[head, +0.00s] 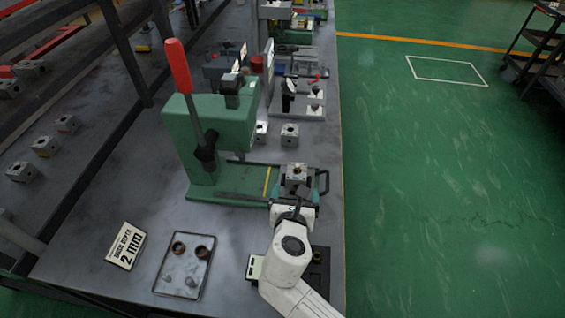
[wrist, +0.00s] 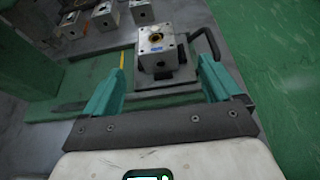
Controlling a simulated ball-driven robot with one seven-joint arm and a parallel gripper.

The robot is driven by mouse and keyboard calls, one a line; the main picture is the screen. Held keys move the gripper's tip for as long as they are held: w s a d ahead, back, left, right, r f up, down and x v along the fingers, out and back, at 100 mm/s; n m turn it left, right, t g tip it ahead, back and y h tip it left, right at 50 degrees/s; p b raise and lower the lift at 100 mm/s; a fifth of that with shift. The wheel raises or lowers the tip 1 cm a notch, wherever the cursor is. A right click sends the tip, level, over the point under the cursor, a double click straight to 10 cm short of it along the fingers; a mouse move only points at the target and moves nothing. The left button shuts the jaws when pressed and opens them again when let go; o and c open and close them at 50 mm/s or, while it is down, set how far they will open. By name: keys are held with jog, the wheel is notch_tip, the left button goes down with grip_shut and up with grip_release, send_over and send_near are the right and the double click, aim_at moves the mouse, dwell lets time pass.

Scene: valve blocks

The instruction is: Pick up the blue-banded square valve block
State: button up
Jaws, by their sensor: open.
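A grey square valve block (head: 295,173) with a round bore in its top sits on the sliding plate of the green press. My gripper (wrist: 159,66) is open, with one teal finger on each side in front of the block. The block stands beyond the fingertips, centred between them, and the gripper looks empty. In the head view my white wrist hides most of the fingers.
The green press (head: 210,130) with a red lever stands left of the block. A black handle (wrist: 208,42) rises at the plate's right. Other blocks (head: 290,134) stand behind. A parts tray (head: 184,264) and a sign (head: 126,246) lie at the front left.

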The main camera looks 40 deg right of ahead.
aim_at(296, 175)
jog(key=x, duration=1.1)
jog(key=shift+w+a+r, duration=0.1)
jog(key=shift+w+r, duration=0.05)
jog(key=shift+c, duration=0.2)
jog(key=shift+r, duration=0.1)
jog(key=c, duration=1.4)
